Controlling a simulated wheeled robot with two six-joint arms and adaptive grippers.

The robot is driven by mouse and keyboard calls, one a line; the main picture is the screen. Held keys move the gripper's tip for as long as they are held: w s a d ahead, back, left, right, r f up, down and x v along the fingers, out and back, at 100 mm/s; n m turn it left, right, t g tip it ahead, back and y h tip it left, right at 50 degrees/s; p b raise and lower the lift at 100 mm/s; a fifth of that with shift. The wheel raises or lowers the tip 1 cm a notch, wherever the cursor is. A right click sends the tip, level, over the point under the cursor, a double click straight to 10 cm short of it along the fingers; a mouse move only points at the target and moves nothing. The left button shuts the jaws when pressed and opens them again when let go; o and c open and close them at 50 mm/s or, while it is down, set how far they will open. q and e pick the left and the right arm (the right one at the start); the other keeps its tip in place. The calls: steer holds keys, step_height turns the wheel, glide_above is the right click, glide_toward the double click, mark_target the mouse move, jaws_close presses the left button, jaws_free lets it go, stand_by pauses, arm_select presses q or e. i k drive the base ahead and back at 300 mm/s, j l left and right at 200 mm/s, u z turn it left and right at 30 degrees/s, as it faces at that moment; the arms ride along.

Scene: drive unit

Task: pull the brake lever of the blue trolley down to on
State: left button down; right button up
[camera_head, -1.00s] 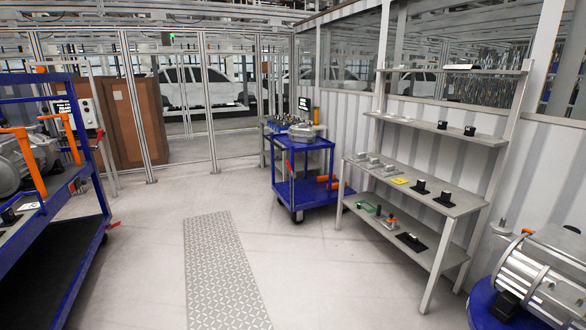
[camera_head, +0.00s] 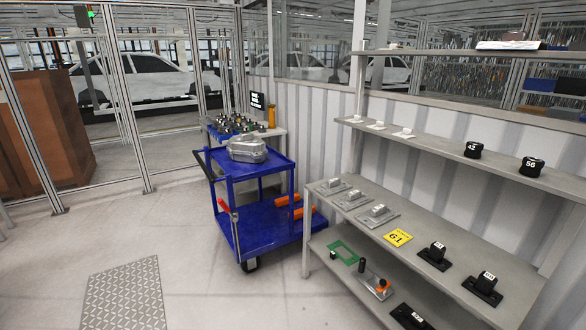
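The blue trolley (camera_head: 265,222) stands left of the shelf rack, with a silver metal housing (camera_head: 247,150) on its top deck. A lever with a red part (camera_head: 222,205) shows low on its near left corner post, seemingly the brake lever; its exact setting is too small to read. Orange parts (camera_head: 296,207) show at the lower deck's right side. Neither of my grippers is in view.
A grey shelf rack (camera_head: 350,225) with black and silver parts stands close to the trolley's right. A bench with dark parts (camera_head: 235,124) is behind the trolley. A patterned floor plate (camera_head: 124,296) lies at the front left. The floor left of the trolley is clear.

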mark_target(222, 203)
steer(key=i, duration=2.1)
steer(key=u, duration=0.15)
